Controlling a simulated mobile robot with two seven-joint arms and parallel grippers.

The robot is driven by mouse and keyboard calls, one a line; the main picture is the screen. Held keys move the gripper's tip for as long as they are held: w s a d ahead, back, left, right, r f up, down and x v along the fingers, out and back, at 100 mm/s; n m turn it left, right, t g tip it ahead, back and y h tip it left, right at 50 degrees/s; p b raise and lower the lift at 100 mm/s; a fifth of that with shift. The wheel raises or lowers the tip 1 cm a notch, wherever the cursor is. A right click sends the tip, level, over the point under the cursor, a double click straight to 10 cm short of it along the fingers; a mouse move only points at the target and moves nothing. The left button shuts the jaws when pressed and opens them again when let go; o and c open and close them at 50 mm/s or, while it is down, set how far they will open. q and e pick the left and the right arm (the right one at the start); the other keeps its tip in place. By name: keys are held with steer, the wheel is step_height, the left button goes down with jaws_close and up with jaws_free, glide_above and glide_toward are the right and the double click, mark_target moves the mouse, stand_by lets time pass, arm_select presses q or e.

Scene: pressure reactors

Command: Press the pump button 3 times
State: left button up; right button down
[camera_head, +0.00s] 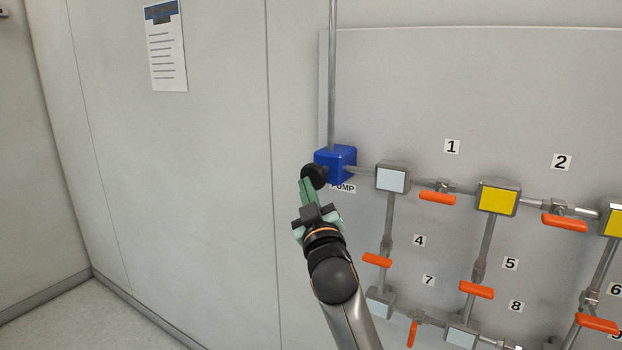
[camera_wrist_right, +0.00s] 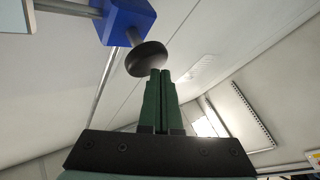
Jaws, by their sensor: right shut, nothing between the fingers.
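The blue pump box (camera_head: 338,163) is fixed on the wall panel, with a "PUMP" label (camera_head: 343,188) below it. A round black button (camera_head: 314,176) sticks out from its front on a short stem. My right gripper (camera_head: 306,182) is shut and empty, with its green fingertips at the button's lower edge in the head view. In the right wrist view the button (camera_wrist_right: 147,58) is just beyond the closed fingertips (camera_wrist_right: 160,72), slightly left of them, and the blue box (camera_wrist_right: 128,18) is behind it. I cannot tell whether the fingertips touch the button. My left gripper is not in view.
Pipes with orange valve handles (camera_head: 437,198) and square reactor blocks (camera_head: 393,178) spread over the panel (camera_head: 480,80) to the right. A vertical pipe (camera_head: 332,80) rises from the pump. The wall to the left is clear except for a paper notice (camera_head: 166,50).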

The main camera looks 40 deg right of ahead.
steer(key=shift+s+a, duration=0.1)
steer(key=shift+a, duration=0.25)
steer(key=shift+a, duration=0.1)
steer(key=a, duration=0.1)
steer(key=s+a, duration=0.1)
steer(key=a, duration=0.1)
steer(key=s+a, duration=0.1)
steer(key=shift+a, duration=0.2)
stand_by(2.5)
